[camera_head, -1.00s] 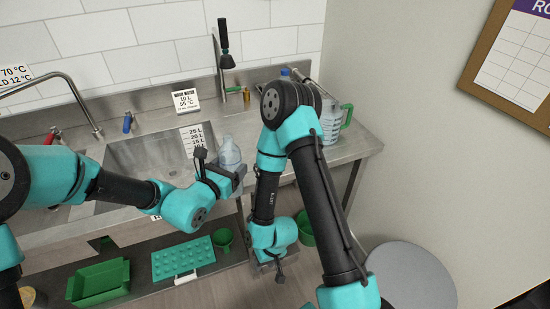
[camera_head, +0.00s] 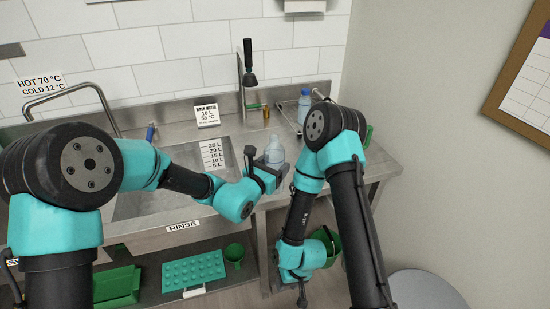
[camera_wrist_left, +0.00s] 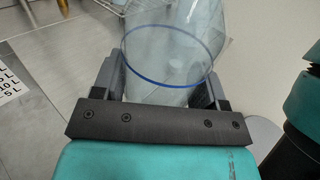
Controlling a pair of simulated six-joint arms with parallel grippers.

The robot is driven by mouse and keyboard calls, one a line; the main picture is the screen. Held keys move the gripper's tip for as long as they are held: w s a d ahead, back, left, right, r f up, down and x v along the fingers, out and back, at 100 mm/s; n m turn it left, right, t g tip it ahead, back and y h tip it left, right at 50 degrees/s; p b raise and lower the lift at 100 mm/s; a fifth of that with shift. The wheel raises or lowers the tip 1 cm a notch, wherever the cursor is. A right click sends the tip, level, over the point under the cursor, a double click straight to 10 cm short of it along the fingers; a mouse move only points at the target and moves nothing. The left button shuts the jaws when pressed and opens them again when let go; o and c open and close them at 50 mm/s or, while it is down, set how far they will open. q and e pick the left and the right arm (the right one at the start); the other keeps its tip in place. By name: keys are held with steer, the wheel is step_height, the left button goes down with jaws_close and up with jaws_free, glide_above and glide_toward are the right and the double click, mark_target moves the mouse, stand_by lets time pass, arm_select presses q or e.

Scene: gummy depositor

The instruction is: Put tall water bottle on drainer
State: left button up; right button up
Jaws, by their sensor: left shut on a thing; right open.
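A clear, pale-blue water bottle (camera_head: 275,153) is held upright in my left gripper (camera_head: 267,170), above the counter at the right of the sink. In the left wrist view, the jaws (camera_wrist_left: 160,90) are shut around the clear bottle (camera_wrist_left: 170,55), which has a blue ring. The wire drainer (camera_head: 290,111) stands on the counter behind and to the right of the held bottle; its rods also show at the top of the left wrist view (camera_wrist_left: 100,8). My right gripper (camera_head: 302,292) is open and low in front of the counter, with no object seen in it.
Another bottle with a blue cap (camera_head: 304,103) stands at the drainer. A green handle (camera_head: 368,136) shows behind my right arm, which hides much of the counter's right end. A tap (camera_head: 248,75) rises behind the sink (camera_head: 150,203). A green bin (camera_head: 328,240) is below.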

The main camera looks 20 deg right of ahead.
arm_select(q)
steer(key=w+d+f, duration=0.1)
steer(key=w+d, duration=0.4)
steer(key=w, duration=0.5)
steer(key=shift+w, duration=0.3)
steer(key=shift+d, duration=0.1)
steer(key=shift+f, duration=1.8)
steer(key=shift+f, duration=0.1)
steer(key=o, duration=1.3)
steer(key=shift+c, duration=0.2)
